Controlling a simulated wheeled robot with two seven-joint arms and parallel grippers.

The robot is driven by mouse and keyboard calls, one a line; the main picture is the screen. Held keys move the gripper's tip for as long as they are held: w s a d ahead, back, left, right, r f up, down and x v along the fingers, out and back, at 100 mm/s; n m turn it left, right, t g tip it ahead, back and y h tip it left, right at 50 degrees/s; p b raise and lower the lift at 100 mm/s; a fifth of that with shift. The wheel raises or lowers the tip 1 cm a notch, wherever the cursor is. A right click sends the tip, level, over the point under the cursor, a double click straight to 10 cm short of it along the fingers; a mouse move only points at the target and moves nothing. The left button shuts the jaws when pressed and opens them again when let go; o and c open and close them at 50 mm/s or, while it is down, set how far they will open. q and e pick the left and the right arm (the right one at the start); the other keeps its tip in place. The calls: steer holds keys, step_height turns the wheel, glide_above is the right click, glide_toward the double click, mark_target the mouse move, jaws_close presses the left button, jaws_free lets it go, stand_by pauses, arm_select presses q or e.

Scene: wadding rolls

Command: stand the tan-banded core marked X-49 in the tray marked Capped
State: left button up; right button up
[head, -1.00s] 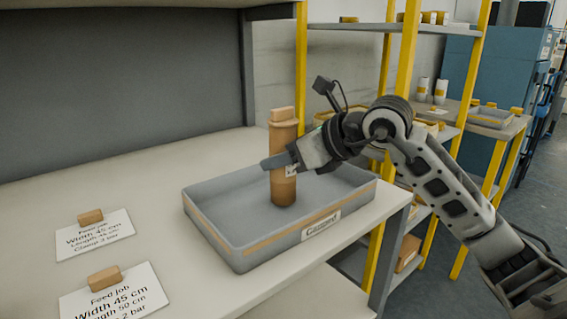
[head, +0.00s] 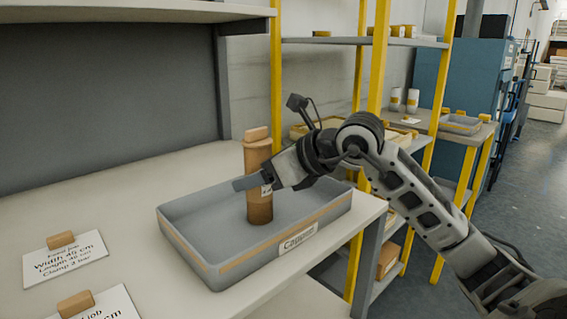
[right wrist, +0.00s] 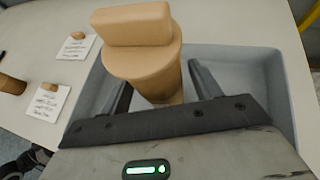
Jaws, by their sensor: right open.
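The tan core (head: 259,208) stands upright on the floor of the grey tray (head: 192,251), with a block-shaped cap on its top. A small white tag shows on its side, but its writing is too small to read. The tray has a tan stripe and a front label that seems to read Capped. My right gripper (head: 252,183) is open at the core. In the right wrist view, its fingers (right wrist: 160,86) lie on either side of the core (right wrist: 150,62), with a visible gap on the right. My left gripper is not in view.
Two white job cards (head: 65,260) with wooden blocks on them lie on the bench left of the tray. A yellow-posted rack (head: 372,100) stands behind my right arm. The bench behind the tray is clear.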

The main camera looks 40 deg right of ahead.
steer(key=b+v, duration=0.2)
steer(key=v, duration=0.9)
steer(key=shift+s, duration=0.4)
steer(key=shift+d+r, duration=0.1)
steer(key=shift+r, duration=0.1)
